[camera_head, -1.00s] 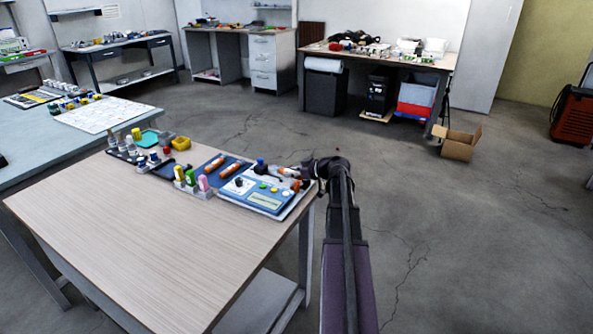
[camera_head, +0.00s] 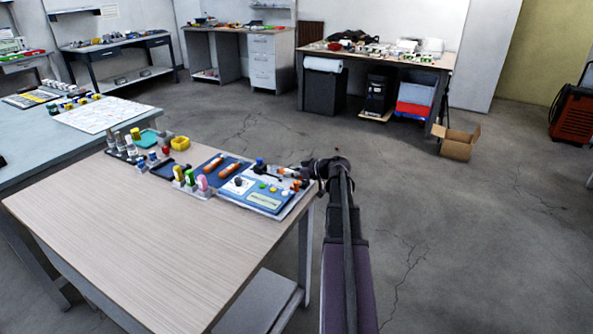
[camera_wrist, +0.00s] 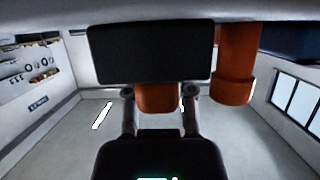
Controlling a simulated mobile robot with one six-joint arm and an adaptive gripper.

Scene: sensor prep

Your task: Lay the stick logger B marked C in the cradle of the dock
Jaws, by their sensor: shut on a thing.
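My gripper (camera_head: 303,174) reaches in from the right over the right end of the wooden table, beside the dock (camera_head: 262,201), a blue and white panel with coloured buttons. In the wrist view my gripper (camera_wrist: 158,92) is shut on an orange stick logger (camera_wrist: 157,98), mostly hidden behind a dark block (camera_wrist: 150,52). A second orange cylinder (camera_wrist: 236,65) stands out to the right of it, apart from the fingers. No letter marks can be read, and the cradle is not clearly visible.
Bottles with green, yellow and pink caps (camera_head: 190,180) stand in a holder left of the dock. A yellow bin (camera_head: 180,143) and a teal tray (camera_head: 149,137) are farther back. The front of the wooden table (camera_head: 130,240) is clear. An open cardboard box (camera_head: 457,145) sits on the floor.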

